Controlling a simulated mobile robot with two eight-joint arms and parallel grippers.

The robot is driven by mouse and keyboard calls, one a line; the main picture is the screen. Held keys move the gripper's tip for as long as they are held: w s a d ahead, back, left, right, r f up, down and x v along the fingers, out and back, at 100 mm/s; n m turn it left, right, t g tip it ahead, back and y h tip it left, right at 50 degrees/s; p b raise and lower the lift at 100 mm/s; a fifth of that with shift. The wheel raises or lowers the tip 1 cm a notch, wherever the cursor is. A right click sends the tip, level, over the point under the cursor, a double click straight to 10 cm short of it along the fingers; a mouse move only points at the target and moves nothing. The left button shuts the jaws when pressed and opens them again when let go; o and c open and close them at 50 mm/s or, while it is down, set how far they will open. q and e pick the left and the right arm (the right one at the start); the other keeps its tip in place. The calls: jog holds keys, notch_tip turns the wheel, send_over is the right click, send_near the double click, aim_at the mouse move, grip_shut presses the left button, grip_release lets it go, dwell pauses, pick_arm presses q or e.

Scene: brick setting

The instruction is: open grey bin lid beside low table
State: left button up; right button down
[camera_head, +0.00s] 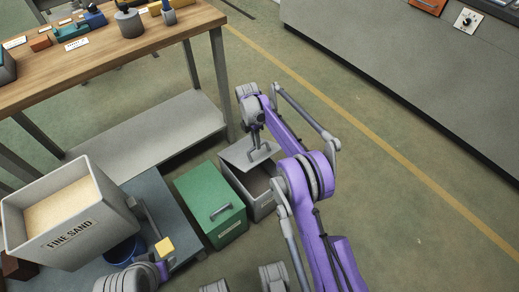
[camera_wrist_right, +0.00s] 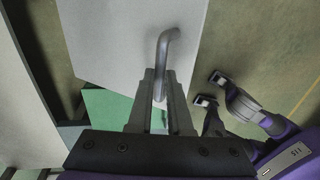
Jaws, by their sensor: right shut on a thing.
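The grey bin (camera_head: 264,207) stands on the floor beside the low table (camera_head: 178,213), with a green bin between them. Its grey lid (camera_head: 236,154) is raised at an angle, and the dark inside of the bin shows below it. My right gripper (camera_head: 257,150) is shut on the lid's bar handle. In the right wrist view the fingers (camera_wrist_right: 160,88) close around the handle (camera_wrist_right: 167,42) over the pale lid (camera_wrist_right: 110,45). My left gripper (camera_head: 152,228) appears at the lower left over the low table; its fingers are unclear.
The green bin (camera_head: 196,187) with a handle sits directly left of the grey bin. A sand box (camera_head: 62,238) and a yellow block (camera_head: 165,247) show at lower left. A wooden workbench (camera_head: 125,52) stands behind. Open floor lies to the right.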

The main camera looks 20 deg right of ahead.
jog(key=shift+w+a, duration=0.2)
jog(key=shift+w, duration=0.25)
jog(key=c, duration=1.2)
grip_release()
jog(key=o, duration=0.4)
jog(key=shift+w+f, duration=0.1)
jog(key=shift+w, duration=0.05)
jog(key=shift+c, duration=0.2)
jog(key=shift+r, duration=0.3)
notch_tip(320, 180, up, 10)
jog(key=w+p, duration=0.1)
jog(key=p, duration=0.1)
jog(key=shift+w+a, duration=0.3)
jog(key=shift+a, duration=0.05)
jog(key=shift+r, duration=0.1)
